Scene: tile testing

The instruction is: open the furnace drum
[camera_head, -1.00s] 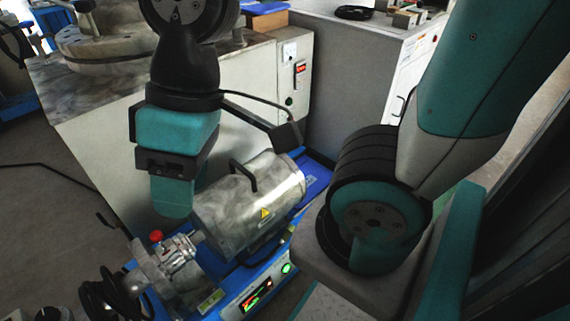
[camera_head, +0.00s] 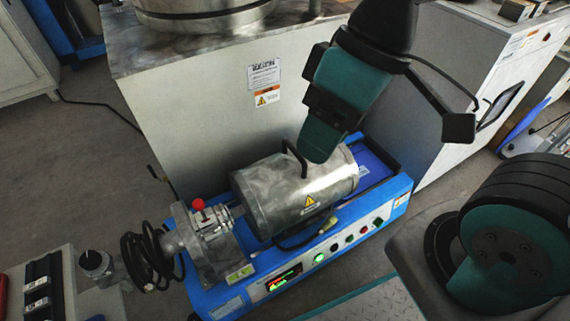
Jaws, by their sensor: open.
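The furnace drum (camera_head: 268,200) is a grey metal cylinder lying on a blue base unit (camera_head: 230,289). It looks closed. A black curved handle (camera_head: 293,157) rises from its top, and a yellow warning label is on its front side. My gripper (camera_head: 322,140) is above the drum's right part, pointing down, just right of the handle. It is open and I see nothing held in it. Its far finger is hidden, and I cannot tell whether its tip touches the drum. A metal fitting with a red knob (camera_head: 198,204) sits at the drum's left end.
A large pale cabinet (camera_head: 200,110) stands close behind the drum. A coiled black hose (camera_head: 148,262) lies at the left end of the base. A bench with a dial (camera_head: 94,262) is at lower left. Open floor shows at left.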

